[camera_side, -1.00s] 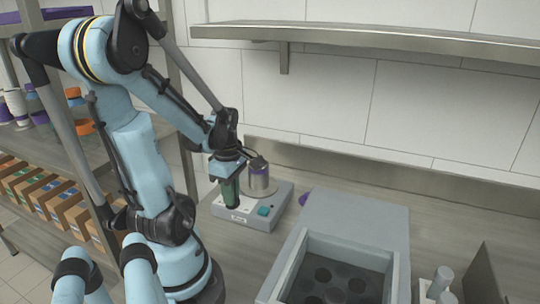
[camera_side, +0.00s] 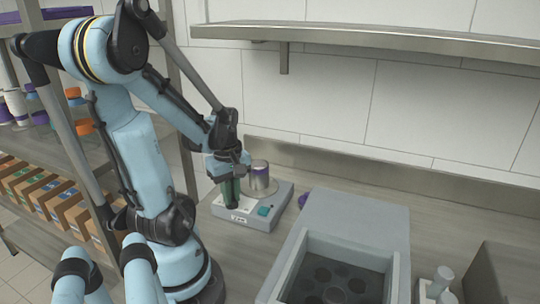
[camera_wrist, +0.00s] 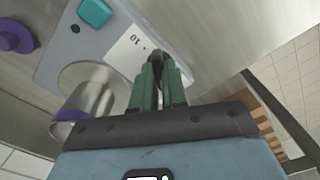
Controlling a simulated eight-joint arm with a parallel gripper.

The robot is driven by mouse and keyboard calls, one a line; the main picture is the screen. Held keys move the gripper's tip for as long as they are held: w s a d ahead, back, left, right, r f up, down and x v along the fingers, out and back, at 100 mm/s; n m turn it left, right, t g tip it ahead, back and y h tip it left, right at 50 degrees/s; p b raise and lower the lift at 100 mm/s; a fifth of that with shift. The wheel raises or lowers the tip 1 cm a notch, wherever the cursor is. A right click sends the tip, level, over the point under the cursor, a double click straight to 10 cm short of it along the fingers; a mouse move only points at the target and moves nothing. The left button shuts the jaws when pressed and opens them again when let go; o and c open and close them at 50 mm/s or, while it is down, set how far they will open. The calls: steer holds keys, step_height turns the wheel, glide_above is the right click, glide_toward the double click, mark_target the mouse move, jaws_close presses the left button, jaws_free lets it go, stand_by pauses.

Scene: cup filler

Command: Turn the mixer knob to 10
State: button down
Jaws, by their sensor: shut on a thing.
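The mixer (camera_side: 272,217) is a light grey box on the counter with a teal button (camera_side: 264,211) on its front right. A silver cup with a purple band (camera_side: 260,180) stands on its round plate. In the wrist view, the mixer panel (camera_wrist: 90,45) shows the teal button (camera_wrist: 95,12), a white label marked 10 (camera_wrist: 128,45) and the tilted cup shape (camera_wrist: 88,108). My gripper (camera_side: 232,205) points down at the panel's left part, left of the cup. Its green fingers (camera_wrist: 158,75) are shut on the dark knob (camera_wrist: 158,62), which they mostly hide.
A grey box with a dark holed tray (camera_side: 350,225) stands right of the mixer. A purple round object (camera_side: 304,200) lies between them. A shelf (camera_side: 380,40) runs along the wall above. A rack with boxes is at left.

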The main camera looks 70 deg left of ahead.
steer(key=m, duration=1.4)
steer(key=shift+m, duration=0.3)
steer(key=m, duration=0.3)
steer(key=shift+m, duration=0.3)
steer(key=m, duration=0.3)
steer(key=shift+m, duration=0.4)
steer(key=m, duration=0.4)
steer(key=shift+m, duration=1.7)
